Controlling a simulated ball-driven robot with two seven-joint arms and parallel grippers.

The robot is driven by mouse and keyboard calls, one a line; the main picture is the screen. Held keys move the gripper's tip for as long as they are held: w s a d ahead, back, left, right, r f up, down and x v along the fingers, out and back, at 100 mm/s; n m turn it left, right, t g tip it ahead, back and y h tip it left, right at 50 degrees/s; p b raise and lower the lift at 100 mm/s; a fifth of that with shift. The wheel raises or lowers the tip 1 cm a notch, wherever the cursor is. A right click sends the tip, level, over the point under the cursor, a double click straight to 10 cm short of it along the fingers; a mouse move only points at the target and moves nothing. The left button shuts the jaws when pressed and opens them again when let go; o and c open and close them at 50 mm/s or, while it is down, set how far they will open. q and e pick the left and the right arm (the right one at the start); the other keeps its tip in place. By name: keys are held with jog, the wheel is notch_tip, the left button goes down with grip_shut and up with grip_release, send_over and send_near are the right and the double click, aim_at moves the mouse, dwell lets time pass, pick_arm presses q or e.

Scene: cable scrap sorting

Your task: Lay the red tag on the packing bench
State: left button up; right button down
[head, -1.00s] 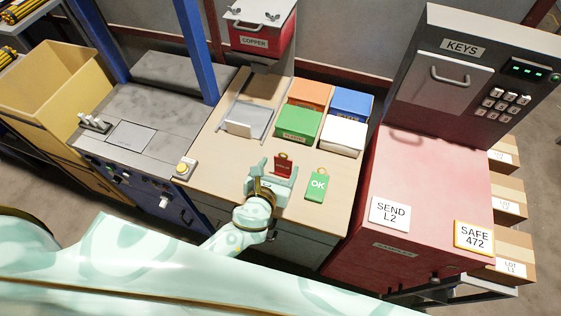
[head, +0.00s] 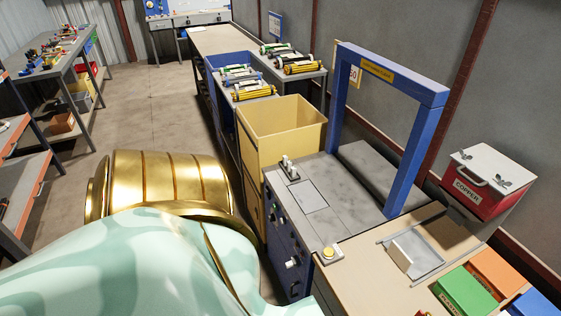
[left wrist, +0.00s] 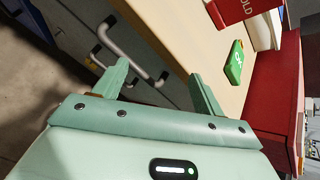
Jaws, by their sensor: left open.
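The packing bench (head: 365,268) shows only in part at the lower right of the head view. In the left wrist view its light wooden top (left wrist: 180,25) runs down to the right. My right gripper is in neither view.
A blue frame (head: 405,140) stands over the grey machine (head: 325,215), with a yellow bin (head: 275,145) behind it. Green (head: 463,292) and orange (head: 500,272) bins are on the bench. A red cabinet (left wrist: 285,100) adjoins it. Open floor (head: 150,90) lies left.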

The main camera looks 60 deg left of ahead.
pick_arm(q)
jog(key=s+a+f+n+g, duration=0.4)
jog(key=s+f+n, duration=0.6)
jog(key=s+n, duration=0.2)
jog(key=s+a+f+n+g, duration=0.4)
jog(key=s+f+n, duration=0.5)
jog(key=s+n, duration=0.4)
jog(key=shift+s+a+f+n+g, duration=0.3)
jog(key=shift+s+a+f+g, duration=0.1)
jog(key=shift+s+a, duration=0.15)
